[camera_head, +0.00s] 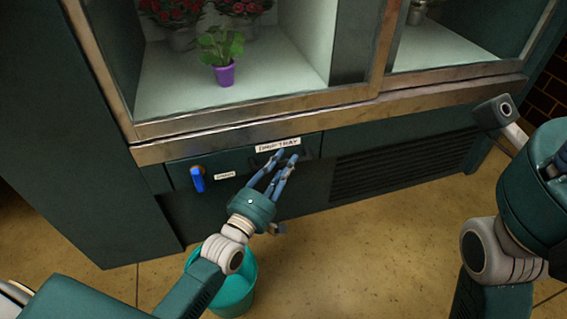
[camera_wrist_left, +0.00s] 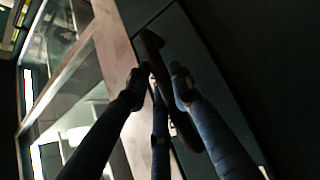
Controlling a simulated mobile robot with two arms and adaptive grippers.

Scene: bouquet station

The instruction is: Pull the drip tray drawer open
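The drip tray drawer (camera_head: 240,160) is a dark green front below the display case, and it looks shut. A white label (camera_head: 278,145) reading DRIP TRAY is on it. Its dark handle (camera_wrist_left: 153,45) runs slantwise through the left wrist view. My left gripper (camera_head: 286,156) is at the handle, just below the label. In the left wrist view its fingertips (camera_wrist_left: 160,80) lie on either side of the handle with a gap between them; firm contact does not show. The fingers hide part of the handle. My right gripper is not in view.
A blue valve lever (camera_head: 197,180) with a small label sits left of the handle. A teal bucket (camera_head: 237,290) stands on the floor under my left arm. A vent grille (camera_head: 405,168) is to the right. A purple pot (camera_head: 224,75) stands inside the case.

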